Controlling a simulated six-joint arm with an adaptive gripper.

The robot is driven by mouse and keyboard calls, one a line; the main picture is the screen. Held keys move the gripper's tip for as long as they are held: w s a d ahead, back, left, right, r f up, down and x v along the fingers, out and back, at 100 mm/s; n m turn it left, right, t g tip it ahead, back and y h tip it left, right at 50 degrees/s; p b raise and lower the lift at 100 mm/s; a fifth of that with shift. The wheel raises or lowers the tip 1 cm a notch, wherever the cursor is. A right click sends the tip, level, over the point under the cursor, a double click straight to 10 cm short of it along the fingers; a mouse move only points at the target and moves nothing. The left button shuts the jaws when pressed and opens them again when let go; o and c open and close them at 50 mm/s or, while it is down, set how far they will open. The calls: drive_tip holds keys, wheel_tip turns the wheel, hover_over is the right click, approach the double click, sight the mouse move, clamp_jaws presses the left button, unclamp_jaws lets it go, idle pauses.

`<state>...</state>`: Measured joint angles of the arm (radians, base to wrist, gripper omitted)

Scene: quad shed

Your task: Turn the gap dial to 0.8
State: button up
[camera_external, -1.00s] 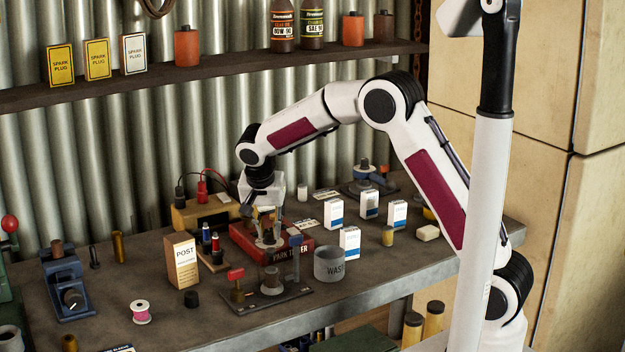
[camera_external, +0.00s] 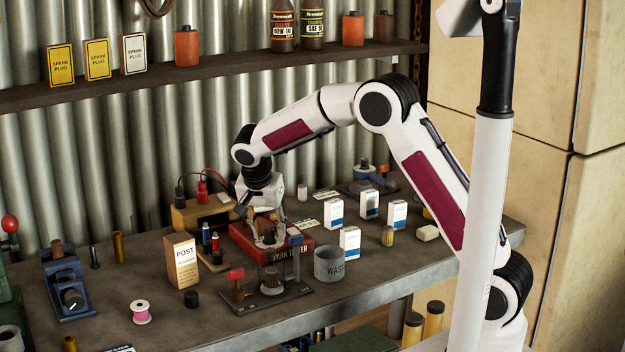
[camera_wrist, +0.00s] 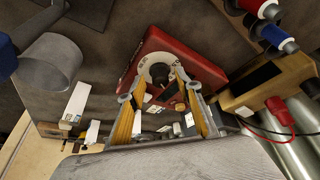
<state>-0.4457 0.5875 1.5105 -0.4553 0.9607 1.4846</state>
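The red spark tester box (camera_external: 305,246) stands on the bench, its front lettering partly hidden. In the wrist view a round dial with a pale scale ring and dark centre (camera_wrist: 158,72) sits on top of the red box (camera_wrist: 190,55); I take it for the gap dial. Its figures and pointer setting are too small to read. My gripper (camera_external: 265,232) is above the tester, pointing down. In the wrist view my gripper (camera_wrist: 159,91) has its two fingers apart, tips near the dial's sides, with nothing held. Whether they touch the dial cannot be told.
A grey waste cup (camera_external: 330,264) stands right of a small fixture with a red handle (camera_external: 236,275) in front of the tester. A yellow box with red and black leads (camera_external: 205,213) is behind left. Several white boxes (camera_external: 350,241) stand to the right.

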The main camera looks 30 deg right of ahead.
drive_tip(key=shift+r+n, duration=0.1)
drive_tip(key=shift+n, duration=0.3)
drive_tip(key=shift+d+n+t+y, duration=0.1)
drive_tip(key=shift+n+t+y, duration=0.45)
drive_tip(key=shift+n, duration=1.05)
drive_tip(key=shift+n+y, duration=0.45)
drive_tip(key=shift+n, duration=0.55)
drive_tip(key=shift+d+n+y, duration=0.15)
drive_tip(key=shift+n+y, duration=0.45)
drive_tip(key=shift+n, duration=1)
drive_tip(key=shift+d+n+y, duration=0.1)
drive_tip(key=shift+n+y, duration=0.8)
drive_tip(key=shift+n, duration=1.2)
drive_tip(key=shift+d+n+g+y, duration=0.1)
drive_tip(key=shift+n+g+y, duration=0.2)
drive_tip(key=shift+n, duration=0.8)
drive_tip(key=shift+n+g+y, duration=0.15)
drive_tip(key=shift+n+y, duration=0.25)
drive_tip(key=shift+n, duration=0.7)
drive_tip(key=v, duration=0.8)
drive_tip(key=s+d+r+m+h, duration=0.1)
drive_tip(key=s+d+m, duration=0.3)
drive_tip(key=s, duration=0.8)
drive_tip(key=s+d+r+m+h, duration=0.1)
drive_tip(key=s+d+m, duration=0.2)
drive_tip(key=s, duration=0.9)
drive_tip(key=shift+d+r+m+g, duration=0.3)
drive_tip(key=shift+d+m, duration=0.1)
drive_tip(key=shift+d, duration=1.25)
